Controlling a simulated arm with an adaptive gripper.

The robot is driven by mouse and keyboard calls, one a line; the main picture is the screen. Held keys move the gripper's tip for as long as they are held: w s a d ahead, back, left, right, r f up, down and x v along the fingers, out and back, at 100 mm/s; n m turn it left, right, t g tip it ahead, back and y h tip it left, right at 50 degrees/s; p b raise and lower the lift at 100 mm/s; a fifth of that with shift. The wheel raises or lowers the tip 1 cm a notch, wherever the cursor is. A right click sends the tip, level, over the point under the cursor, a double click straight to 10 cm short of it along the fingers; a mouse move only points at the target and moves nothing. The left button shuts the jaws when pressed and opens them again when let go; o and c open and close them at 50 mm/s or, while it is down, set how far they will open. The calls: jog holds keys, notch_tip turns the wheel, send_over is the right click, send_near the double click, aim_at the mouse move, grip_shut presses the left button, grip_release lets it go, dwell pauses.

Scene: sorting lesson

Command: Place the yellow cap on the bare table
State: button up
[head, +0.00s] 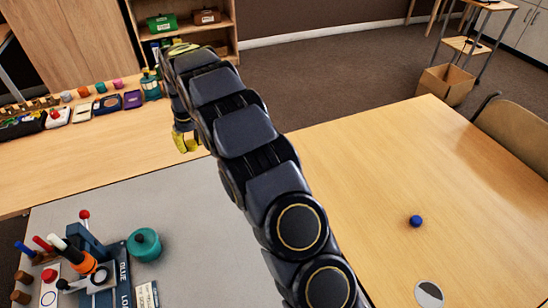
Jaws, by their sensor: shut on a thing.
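My gripper (182,132) is at the far end of my arm, low over the wooden table, left of centre. It is shut on a small yellow thing, which I take to be the yellow cap (185,143). My arm and the gripper's own parts cover much of it, so its outline is unclear. The bare wooden table (120,158) shows beneath and to the left of the gripper. I cannot tell how high the cap is above it.
A grey mat (190,215) bears a blue stand (121,270) and a teal pot (144,245). Small coloured items and trays line the table's back left, including a teal bottle (151,86).

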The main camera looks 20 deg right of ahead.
jog(key=s+d+m+h, duration=0.1)
jog(key=s+d+m, duration=0.2)
jog(key=d, duration=0.8)
jog(key=s+d+m, duration=0.3)
jog(key=d+m, duration=0.1)
jog(key=d, duration=0.8)
jog(key=s+d+m, duration=0.6)
jog(key=s+d, duration=0.8)
send_over(349, 167)
jog(key=shift+g+h, duration=0.3)
jog(key=shift+h, duration=0.1)
jog(key=f, duration=1.5)
jog(key=shift+s+a, duration=0.2)
jog(key=shift+s, duration=0.15)
jog(key=shift+w+d+f, duration=0.1)
jog(key=shift+w+f, duration=0.05)
jog(key=shift+f, duration=1.55)
